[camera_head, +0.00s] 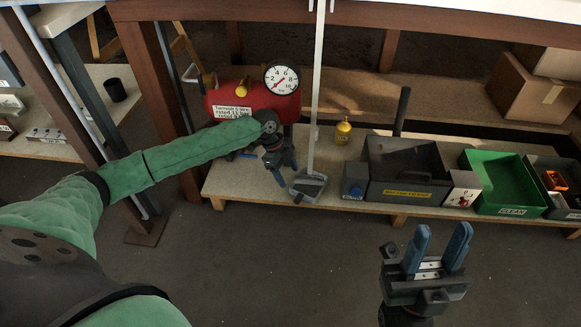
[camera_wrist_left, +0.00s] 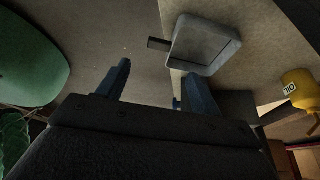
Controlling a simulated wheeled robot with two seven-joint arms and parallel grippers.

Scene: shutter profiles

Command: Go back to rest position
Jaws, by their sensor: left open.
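My left gripper (camera_head: 284,175) hangs at the end of the green-sleeved arm, over the front of the low wooden shelf (camera_head: 235,185). Its blue fingers stand apart with nothing between them in the left wrist view (camera_wrist_left: 158,85). A light upright pole (camera_head: 317,90) with a grey square pan-like foot (camera_head: 308,186) is just right of it. The foot also shows beyond the fingers in the left wrist view (camera_wrist_left: 205,46). My right gripper (camera_head: 436,246) points up over the floor at lower right, its blue fingers apart and empty.
A red tank (camera_head: 252,98) with a dial gauge (camera_head: 282,79) stands behind the left gripper. A yellow can (camera_head: 343,131), a dark bin (camera_head: 405,170) and a green bin (camera_head: 500,180) stand rightward on the shelf. Brown posts frame the left side. The floor (camera_head: 270,265) in front is clear.

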